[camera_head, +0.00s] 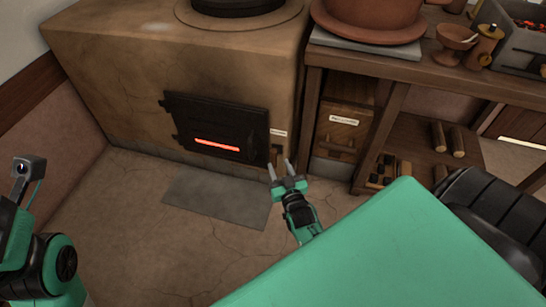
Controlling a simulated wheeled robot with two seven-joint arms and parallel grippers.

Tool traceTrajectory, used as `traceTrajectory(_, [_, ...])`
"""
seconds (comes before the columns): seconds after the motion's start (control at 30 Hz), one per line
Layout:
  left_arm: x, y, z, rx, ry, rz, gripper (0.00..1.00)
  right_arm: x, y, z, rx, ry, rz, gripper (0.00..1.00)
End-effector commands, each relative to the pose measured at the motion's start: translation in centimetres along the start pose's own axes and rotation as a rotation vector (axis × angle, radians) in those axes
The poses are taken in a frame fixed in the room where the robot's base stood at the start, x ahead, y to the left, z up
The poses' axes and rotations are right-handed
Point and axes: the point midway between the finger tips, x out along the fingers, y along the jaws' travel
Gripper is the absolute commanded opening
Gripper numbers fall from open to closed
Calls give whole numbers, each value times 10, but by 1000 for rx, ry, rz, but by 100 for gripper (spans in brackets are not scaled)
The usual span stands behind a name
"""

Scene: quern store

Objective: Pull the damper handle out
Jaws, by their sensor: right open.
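The clay stove (120,80) stands at the back left, with a black iron door (215,122) that has a glowing red slot. To the right of the door, under a small pale label (278,133), is a small dark fitting (277,152) that looks like the damper handle; its shape is too small to make out. My right gripper (281,167) is open and empty, its two fingers pointing at the stove just below this fitting. I cannot tell whether they touch it.
A wooden bench (430,75) to the right holds a large clay pot (372,15), with a labelled wooden box (342,130) beneath. A grey floor plate (218,200) lies before the stove. The floor left of it is clear.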

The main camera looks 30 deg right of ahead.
Motion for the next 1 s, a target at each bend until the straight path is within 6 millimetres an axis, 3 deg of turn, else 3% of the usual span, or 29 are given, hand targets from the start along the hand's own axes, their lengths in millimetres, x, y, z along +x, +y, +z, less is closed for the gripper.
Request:
traceTrajectory(0.1, [-1, 4, -2, -9, 22, 5, 0, 26, 0, 3, 0, 4, 0, 41])
traceTrajectory(0.3, [4, 1, -3, -6, 44, -5, 0, 55, 0, 2, -1, 1, 0, 41])
traceTrajectory(0.5, [8, 0, -3, -6, 52, -9, 0, 67, 0, 0, 0, 0, 0, 41])
traceTrajectory(0.77, [9, 0, -3, -6, 52, -9, 0, 68, 0, 0, -1, -1, 0, 41])
traceTrajectory(0.8, [9, 0, -3, -6, 52, -9, 0, 68, 0, 0, -1, -1, 0, 39])
traceTrajectory(1.0, [9, 0, -3, -6, 53, -9, 0, 68, 0, 0, -1, -1, 0, 0])
